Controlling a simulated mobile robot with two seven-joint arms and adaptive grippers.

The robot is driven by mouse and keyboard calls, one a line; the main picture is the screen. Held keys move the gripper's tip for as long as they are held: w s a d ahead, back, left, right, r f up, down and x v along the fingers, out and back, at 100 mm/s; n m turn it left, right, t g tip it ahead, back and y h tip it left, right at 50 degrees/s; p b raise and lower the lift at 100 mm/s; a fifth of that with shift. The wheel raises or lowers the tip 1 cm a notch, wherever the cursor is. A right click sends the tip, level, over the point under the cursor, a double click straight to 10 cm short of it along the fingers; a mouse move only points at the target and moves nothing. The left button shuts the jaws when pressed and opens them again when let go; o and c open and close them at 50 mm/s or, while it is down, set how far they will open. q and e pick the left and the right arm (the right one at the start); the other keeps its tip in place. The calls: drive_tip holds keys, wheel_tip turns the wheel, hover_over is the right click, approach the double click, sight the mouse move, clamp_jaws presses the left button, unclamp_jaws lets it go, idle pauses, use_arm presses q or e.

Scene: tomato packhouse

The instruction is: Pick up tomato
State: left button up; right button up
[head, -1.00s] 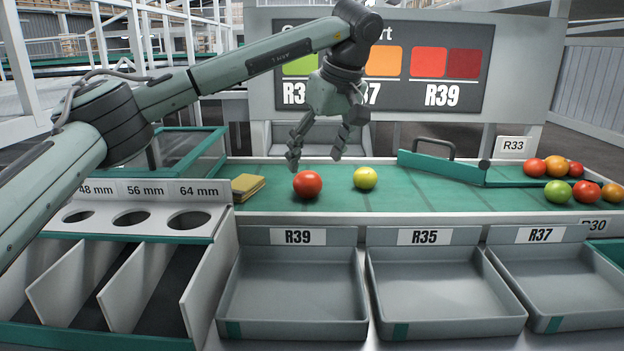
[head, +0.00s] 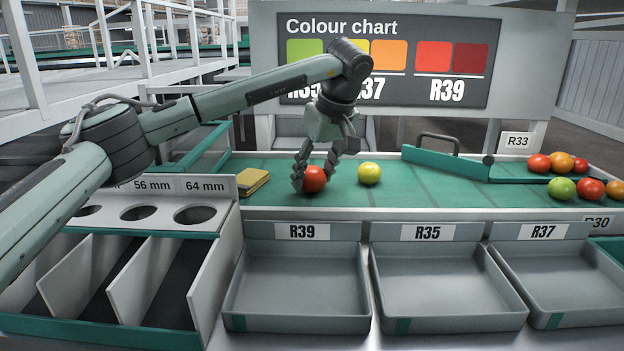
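A red tomato (head: 315,180) sits on the green belt (head: 430,197) behind the R39 tray. My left gripper (head: 314,175) points down around it, with one finger at its left side and the other behind its right side. The fingers look close to the tomato or touching it; I cannot tell whether they grip it. A yellow-green tomato (head: 369,173) lies on the belt just to the right, apart from the gripper. My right gripper is not in view.
Empty trays R39 (head: 298,322), R35 (head: 447,318) and R37 (head: 560,312) stand in front. A yellow sponge-like block (head: 253,182) lies left of the red tomato. A green diverter bar (head: 440,162) and several tomatoes (head: 562,189) are at right. A sizing board (head: 165,190) stands at left.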

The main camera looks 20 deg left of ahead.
sight(311, 169)
use_arm(q)
drive_tip(key=shift+r, duration=0.1)
drive_tip(key=shift+c, duration=0.4)
drive_tip(key=shift+r, duration=0.4)
drive_tip(key=r, duration=0.3)
drive_tip(key=shift+s+a+r+b, duration=0.15)
drive_tip(key=shift+s+r+b, duration=0.1)
drive_tip(key=shift+s+b, duration=0.1)
drive_tip(key=s+a+r, duration=0.4)
drive_tip(key=s+r, duration=0.2)
drive_tip(key=s, duration=0.4)
drive_tip(key=shift+r, duration=0.3)
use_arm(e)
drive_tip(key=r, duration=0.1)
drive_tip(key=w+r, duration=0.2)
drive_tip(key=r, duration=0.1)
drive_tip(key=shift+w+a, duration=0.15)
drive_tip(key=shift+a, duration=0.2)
use_arm(q)
drive_tip(key=shift+s, duration=0.1)
